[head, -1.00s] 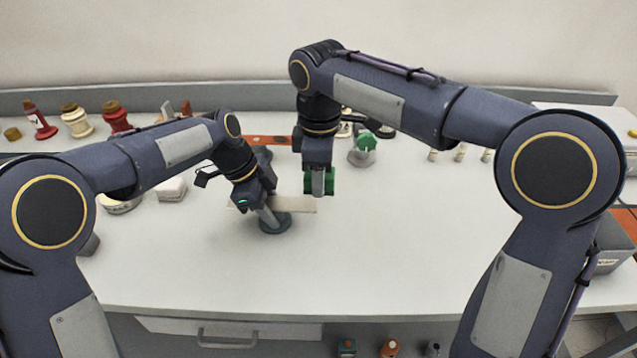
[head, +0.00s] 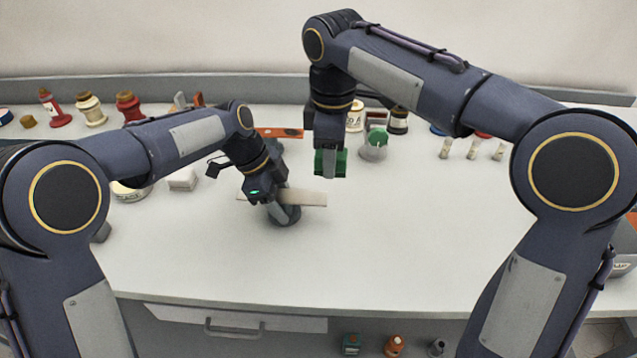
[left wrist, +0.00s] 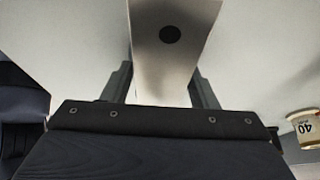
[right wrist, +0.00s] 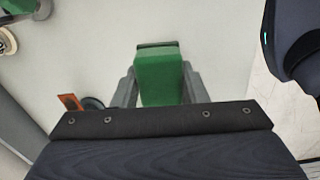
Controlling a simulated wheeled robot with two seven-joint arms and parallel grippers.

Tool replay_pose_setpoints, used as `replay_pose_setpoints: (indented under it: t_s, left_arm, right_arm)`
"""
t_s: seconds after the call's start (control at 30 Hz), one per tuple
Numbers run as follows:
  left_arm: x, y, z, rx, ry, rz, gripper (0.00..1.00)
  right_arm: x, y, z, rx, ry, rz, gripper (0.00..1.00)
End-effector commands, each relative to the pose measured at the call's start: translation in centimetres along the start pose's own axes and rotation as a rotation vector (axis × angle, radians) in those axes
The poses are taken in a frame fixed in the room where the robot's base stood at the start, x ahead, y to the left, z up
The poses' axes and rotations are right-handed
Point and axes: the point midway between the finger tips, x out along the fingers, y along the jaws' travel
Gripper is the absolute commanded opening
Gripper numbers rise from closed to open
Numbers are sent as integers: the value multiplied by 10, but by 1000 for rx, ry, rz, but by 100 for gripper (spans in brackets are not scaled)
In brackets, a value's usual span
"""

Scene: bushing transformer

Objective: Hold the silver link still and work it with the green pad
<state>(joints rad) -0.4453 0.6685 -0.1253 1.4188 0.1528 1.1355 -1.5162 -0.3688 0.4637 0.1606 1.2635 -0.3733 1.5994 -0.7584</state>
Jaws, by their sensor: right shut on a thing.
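The silver link (head: 305,197) is a flat pale bar over a dark round stand (head: 288,216) on the table. My left gripper (head: 275,197) is around the link; in the left wrist view its fingers (left wrist: 160,90) lie against both long edges of the link (left wrist: 170,65), which has a dark round hole. My right gripper (head: 330,150) is shut on the green pad (head: 330,164), a green block between its fingers (right wrist: 160,88) in the right wrist view. The pad is beyond the link's right end, apart from it. The link's middle is partly hidden by my left gripper.
Red and cream bottles (head: 90,108) stand at the back left. A white box (head: 183,180) is left of the link. The front and right of the table are clear.

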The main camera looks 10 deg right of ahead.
Motion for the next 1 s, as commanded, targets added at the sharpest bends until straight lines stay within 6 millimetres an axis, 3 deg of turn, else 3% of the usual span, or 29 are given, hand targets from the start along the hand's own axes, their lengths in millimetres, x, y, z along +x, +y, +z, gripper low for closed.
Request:
replay_pose_setpoints:
  t_s: [0.1, 0.47, 0.8, 1.0]
  left_arm:
    - [0, 0, 0, 0, 0, 0, 65]
    - [-9, 0, 0, 0, 1, -2, 65]
    - [-78, -1, 0, 0, 1, -4, 65]
    - [-109, -1, 0, 0, 0, -2, 65]
  right_arm:
    - [0, 0, 0, 0, 0, 0, 18]
    - [0, 0, 0, 0, 0, 0, 18]
    - [0, 0, 0, 0, 0, 0, 18]
    - [0, 0, 0, 0, 0, 0, 18]
